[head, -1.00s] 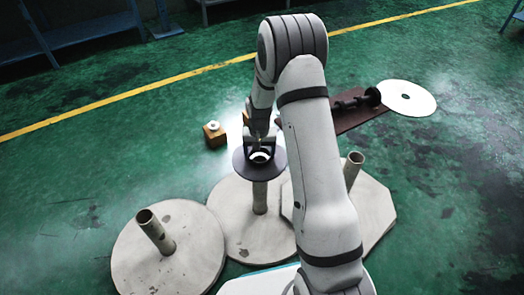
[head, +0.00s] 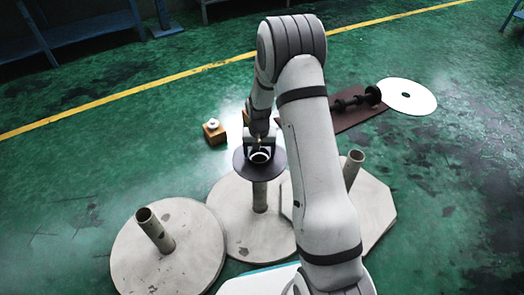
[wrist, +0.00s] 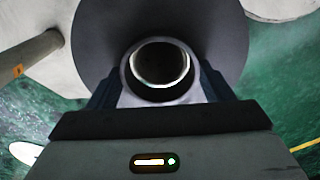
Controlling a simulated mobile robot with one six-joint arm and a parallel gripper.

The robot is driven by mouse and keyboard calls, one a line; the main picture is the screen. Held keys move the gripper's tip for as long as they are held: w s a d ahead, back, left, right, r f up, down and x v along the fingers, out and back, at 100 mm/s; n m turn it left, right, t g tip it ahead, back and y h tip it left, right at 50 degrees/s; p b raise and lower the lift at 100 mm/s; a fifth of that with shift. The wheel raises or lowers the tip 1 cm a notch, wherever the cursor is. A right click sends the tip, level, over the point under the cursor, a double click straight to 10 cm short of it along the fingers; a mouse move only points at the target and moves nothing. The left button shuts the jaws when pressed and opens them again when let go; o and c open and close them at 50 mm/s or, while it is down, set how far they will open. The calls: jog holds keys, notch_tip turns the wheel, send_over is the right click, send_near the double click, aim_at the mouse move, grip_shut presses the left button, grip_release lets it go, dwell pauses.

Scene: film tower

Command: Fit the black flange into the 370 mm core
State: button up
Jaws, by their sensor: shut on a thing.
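The black flange (head: 240,168) is a flat dark disc with a pale-rimmed round hub. It lies roughly level at the top of the middle upright tube core (head: 260,197), which stands on a round pale base (head: 232,222). The disc hides the tube's top, so I cannot tell whether the flange is seated in it or just above. My gripper (head: 260,146) is over the flange, shut on its hub. In the wrist view the dark disc (wrist: 95,45) surrounds the hub ring (wrist: 160,68) between my fingers.
Two other tubes stand close by: one at left (head: 155,229) on a round base, one at right (head: 353,168) on an angular base, partly behind my arm. Behind are a small wooden block (head: 214,136), a brown board (head: 350,118) with a black shaft, and a white disc (head: 409,97).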

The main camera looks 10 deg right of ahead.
jog(key=shift+f+b, duration=1)
jog(key=shift+f, duration=0.85)
jog(key=o, duration=1.2)
jog(key=shift+c, duration=0.2)
notch_tip(320, 180, up, 8)
jog(key=p, duration=0.3)
